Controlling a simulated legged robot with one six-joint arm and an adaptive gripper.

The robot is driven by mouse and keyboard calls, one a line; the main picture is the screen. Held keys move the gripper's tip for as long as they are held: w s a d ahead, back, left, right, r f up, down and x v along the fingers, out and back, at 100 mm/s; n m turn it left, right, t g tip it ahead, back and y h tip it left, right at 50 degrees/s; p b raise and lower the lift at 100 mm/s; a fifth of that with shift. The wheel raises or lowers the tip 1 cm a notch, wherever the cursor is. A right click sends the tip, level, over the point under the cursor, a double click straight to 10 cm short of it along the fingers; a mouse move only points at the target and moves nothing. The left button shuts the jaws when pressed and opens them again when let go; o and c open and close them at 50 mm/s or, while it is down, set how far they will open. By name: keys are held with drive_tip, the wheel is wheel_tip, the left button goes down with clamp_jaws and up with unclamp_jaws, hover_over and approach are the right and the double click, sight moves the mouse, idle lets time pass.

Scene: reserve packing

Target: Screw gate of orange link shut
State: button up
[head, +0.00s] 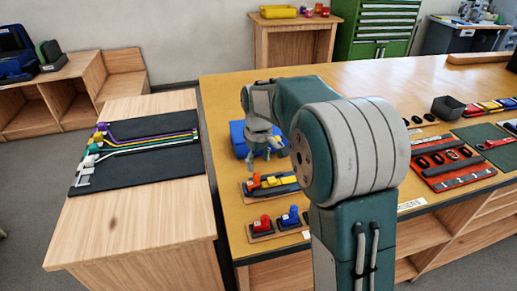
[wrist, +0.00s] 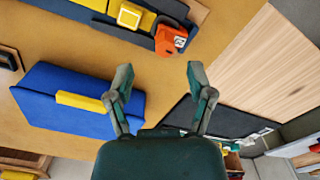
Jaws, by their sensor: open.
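An orange piece with a dark-marked white patch (wrist: 170,39), likely the orange link, sits at the end of a row with yellow blocks (wrist: 132,16) on a dark blue strip. In the head view the orange piece (head: 254,181) shows at the left of that row. Its gate cannot be made out. My gripper (wrist: 159,74) is open with nothing between its fingers. In the wrist picture the orange piece lies just beyond the fingertips, apart from them. In the head view my gripper (head: 265,146) hangs over the table's left part, beside the blue box.
A blue box (wrist: 60,113) with a yellow bar lies left of my fingers in the wrist view. Red (head: 262,223) and blue (head: 290,216) pieces stand on small boards near the front edge. A bench with a black mat (head: 135,165) stands left. A red tray (head: 455,180) lies right.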

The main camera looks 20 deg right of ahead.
sight(257, 173)
drive_tip(key=f, duration=0.2)
drive_tip(key=a+f, duration=0.1)
drive_tip(key=f, duration=0.1)
drive_tip(key=shift+a, duration=0.1)
drive_tip(key=shift+f, duration=0.2)
drive_tip(key=shift+d+f, duration=0.15)
drive_tip(key=shift+d, duration=0.3)
drive_tip(key=shift+c, duration=0.2)
